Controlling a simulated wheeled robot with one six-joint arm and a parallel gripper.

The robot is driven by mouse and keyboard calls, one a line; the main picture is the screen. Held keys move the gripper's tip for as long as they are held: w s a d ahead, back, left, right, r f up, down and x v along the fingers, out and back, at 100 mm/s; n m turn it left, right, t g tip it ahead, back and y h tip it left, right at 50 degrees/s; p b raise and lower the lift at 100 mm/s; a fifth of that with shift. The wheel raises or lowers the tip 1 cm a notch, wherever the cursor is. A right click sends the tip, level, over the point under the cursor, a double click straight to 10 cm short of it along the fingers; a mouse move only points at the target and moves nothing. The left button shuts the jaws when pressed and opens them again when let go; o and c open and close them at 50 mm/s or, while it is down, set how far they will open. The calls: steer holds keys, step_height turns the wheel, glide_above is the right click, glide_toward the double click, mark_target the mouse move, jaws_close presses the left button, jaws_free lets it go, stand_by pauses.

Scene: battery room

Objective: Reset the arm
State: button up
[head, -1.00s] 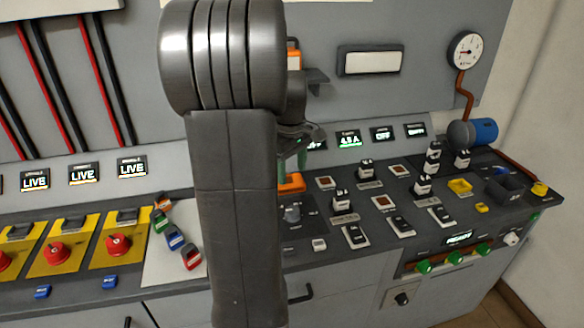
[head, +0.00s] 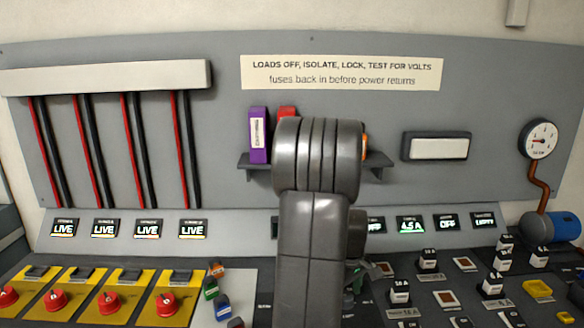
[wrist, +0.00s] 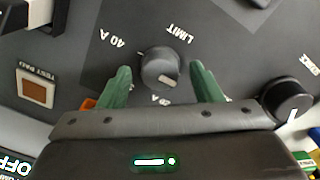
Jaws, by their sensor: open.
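My gripper (wrist: 161,70) shows in the wrist view with its two green fingers spread apart. Nothing is held between them. A dark round knob (wrist: 160,68), with the labels "40 A" and "LIMIT" around it, appears between the fingertips. I cannot tell how far the fingers are from the panel. In the head view my arm stands upright in the middle and hides most of the gripper, of which only a little green shows low at its right side.
A second black knob (wrist: 287,100) is close by on the right in the wrist view.

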steer(key=shift+f, duration=0.4)
steer(key=shift+r, duration=0.1)
